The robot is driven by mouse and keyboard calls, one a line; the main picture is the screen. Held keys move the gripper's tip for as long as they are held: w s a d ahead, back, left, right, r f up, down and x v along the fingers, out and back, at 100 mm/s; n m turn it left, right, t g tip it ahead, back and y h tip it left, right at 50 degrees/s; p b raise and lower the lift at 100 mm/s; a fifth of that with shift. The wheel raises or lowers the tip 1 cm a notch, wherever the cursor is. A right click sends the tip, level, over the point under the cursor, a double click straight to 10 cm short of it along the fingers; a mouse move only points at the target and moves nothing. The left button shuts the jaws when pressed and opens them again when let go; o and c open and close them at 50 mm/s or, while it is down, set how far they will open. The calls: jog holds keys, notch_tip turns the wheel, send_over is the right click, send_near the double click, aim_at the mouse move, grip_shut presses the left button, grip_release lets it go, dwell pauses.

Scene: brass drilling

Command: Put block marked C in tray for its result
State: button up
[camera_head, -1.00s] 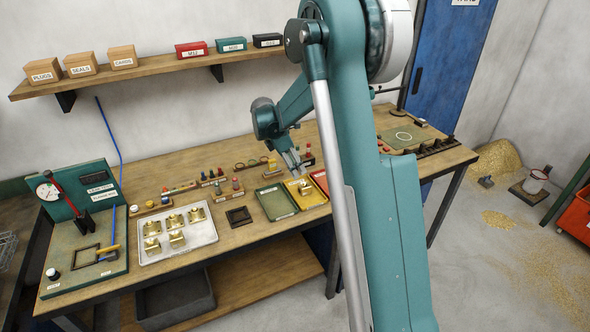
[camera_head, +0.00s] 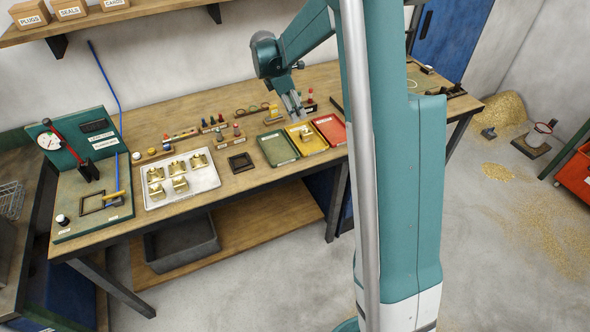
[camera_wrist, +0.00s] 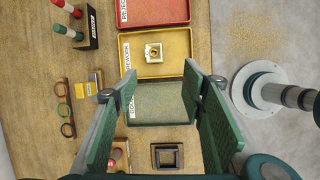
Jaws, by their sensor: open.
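A brass block (camera_wrist: 153,52) with a round hole in its top lies in the yellow tray (camera_wrist: 178,42), labelled REWORK. No letter on it can be read. In the head view, the block (camera_head: 305,135) sits in the middle tray. My gripper (camera_wrist: 160,76) is open and empty, above the trays, with its fingers either side of the green tray (camera_wrist: 165,102). The block is beyond the fingertips in the wrist view. The red tray (camera_wrist: 155,10) is labelled REJECT. Several other brass blocks (camera_head: 179,185) sit on a pale tray (camera_head: 208,182) at left, their markings unreadable.
A dark square frame (camera_head: 239,162) lies left of the green tray. Small coloured-top pieces on racks (camera_head: 225,138) stand behind the trays. A green test station (camera_head: 85,190) with a gauge stands at far left.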

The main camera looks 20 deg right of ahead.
jog(key=s+a+r+m+t+y, duration=0.1)
jog(key=s+a+r+m+t, duration=0.1)
jog(key=s+a+r+m, duration=0.45)
jog(key=s+a+r+m+t+y, duration=0.1)
jog(key=s+a+r, duration=0.3)
jog(key=s+r, duration=0.6)
jog(key=s+a+f+m+t+y, duration=0.1)
jog(key=s+a+m, duration=0.3)
jog(key=s, duration=0.8)
jog(key=s+a+f+m+t+y, duration=0.1)
jog(key=s+a+m, duration=0.3)
jog(key=s, duration=0.9)
jog(key=shift+a+f+m+t, duration=0.3)
jog(key=shift+f+m+t, duration=0.35)
jog(key=shift+f+t, duration=0.15)
notch_tip(320, 180, down, 6)
jog(key=b, duration=0.6)
jog(key=shift+r, duration=0.1)
